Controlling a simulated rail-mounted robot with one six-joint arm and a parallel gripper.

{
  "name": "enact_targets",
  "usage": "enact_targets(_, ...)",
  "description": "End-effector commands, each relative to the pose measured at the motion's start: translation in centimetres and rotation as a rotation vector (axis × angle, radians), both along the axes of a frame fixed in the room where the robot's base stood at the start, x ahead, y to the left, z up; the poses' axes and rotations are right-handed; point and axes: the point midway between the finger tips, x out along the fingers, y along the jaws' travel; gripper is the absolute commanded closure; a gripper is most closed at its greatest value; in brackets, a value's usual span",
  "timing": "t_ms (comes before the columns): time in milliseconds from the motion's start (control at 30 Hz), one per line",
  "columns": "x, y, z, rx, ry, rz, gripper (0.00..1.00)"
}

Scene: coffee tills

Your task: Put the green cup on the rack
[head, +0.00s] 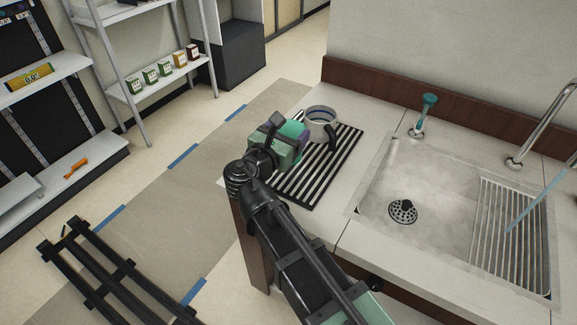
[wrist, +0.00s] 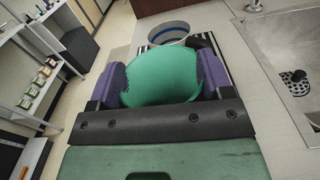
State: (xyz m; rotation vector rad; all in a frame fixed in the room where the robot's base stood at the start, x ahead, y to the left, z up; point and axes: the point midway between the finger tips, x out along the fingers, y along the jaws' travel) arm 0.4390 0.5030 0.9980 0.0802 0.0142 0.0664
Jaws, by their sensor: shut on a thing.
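The green cup (wrist: 160,78) fills the middle of the wrist view, between the two purple pads of my gripper (wrist: 162,84). My gripper is shut on it. In the head view my gripper (head: 293,134) is over the left part of a black slatted rack (head: 318,180) on the counter; the cup is hard to tell from the green gripper body there. The rack also shows in part behind the cup in the wrist view. I cannot tell the gap between cup and rack.
A pale cup with a blue band and dark handle (head: 320,122) stands at the rack's far end, close beyond my gripper. A sink (head: 385,180) with a ribbed drainer (head: 503,240) lies right. A teal brush (head: 428,108) stands behind the sink. The rack's near right part is clear.

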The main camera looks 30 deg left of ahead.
Motion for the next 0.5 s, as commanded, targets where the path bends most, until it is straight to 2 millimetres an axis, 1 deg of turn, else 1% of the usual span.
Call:
enact_targets(100, 0.0, 0.0, -0.2, 0.0, 0.0, 0.0, 0.51)
enact_targets(133, 0.0, 0.0, -0.5, 0.0, 0.0, 0.0, 0.51)
enact_targets(167, 0.0, 0.0, -1.1, 0.0, 0.0, 0.0, 0.51)
enact_targets(300, 0.0, 0.0, -4.3, 0.0, 0.0, 0.0, 0.51)
enact_targets(333, 0.0, 0.0, -4.6, 0.0, 0.0, 0.0, 0.51)
enact_targets(367, 0.0, 0.0, -4.7, 0.0, 0.0, 0.0, 0.51)
enact_targets(500, 0.0, 0.0, -4.1, 0.0, 0.0, 0.0, 0.51)
